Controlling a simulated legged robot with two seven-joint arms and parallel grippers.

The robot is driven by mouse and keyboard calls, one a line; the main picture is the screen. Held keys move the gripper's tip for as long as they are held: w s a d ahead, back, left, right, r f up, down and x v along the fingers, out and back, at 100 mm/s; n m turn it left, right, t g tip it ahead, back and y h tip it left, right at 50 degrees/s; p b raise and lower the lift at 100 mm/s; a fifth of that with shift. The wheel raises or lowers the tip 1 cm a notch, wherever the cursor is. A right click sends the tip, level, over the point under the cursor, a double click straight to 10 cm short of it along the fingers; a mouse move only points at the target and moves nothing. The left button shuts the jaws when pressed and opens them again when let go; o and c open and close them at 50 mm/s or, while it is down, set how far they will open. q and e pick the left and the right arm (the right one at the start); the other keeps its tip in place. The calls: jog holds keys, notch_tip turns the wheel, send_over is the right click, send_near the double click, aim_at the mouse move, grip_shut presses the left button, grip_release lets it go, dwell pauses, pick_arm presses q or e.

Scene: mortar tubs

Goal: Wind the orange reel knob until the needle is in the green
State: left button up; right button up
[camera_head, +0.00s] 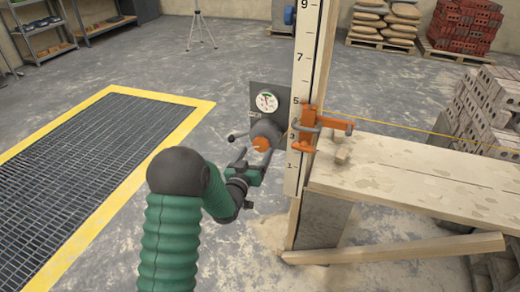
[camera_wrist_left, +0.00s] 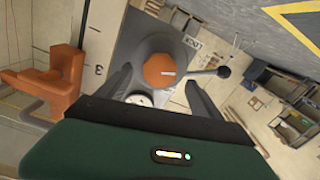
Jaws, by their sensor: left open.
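The orange reel knob (camera_head: 262,143) sits on the front of a dark grey reel (camera_head: 266,127). The knob also shows in the left wrist view (camera_wrist_left: 158,68), with a pale line on its face. Above it in the head view is a round white gauge (camera_head: 266,102) with a green patch near its top; the needle's exact reading is too small to tell. My left gripper (camera_head: 254,157) is open in front of the knob. In the left wrist view its fingers (camera_wrist_left: 158,80) stand on either side of the knob; contact cannot be told. The gripper body partly hides the gauge there.
A crank arm with a dark ball end (camera_wrist_left: 224,72) sticks out beside the reel. A numbered upright board (camera_head: 300,80) carries an orange clamp (camera_head: 310,130). A plank bench (camera_head: 420,185) stands right. A yellow-edged floor grate (camera_head: 90,160) lies left.

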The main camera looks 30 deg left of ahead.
aim_at(260, 146)
pick_arm(q)
jog(key=x, duration=0.4)
jog(key=c, duration=1.4)
jog(key=m+b, duration=0.1)
jog(key=m, duration=0.1)
jog(key=shift+d+f+m+b, duration=0.15)
jog(key=shift+m+b, duration=0.15)
jog(key=shift+m, duration=1.1)
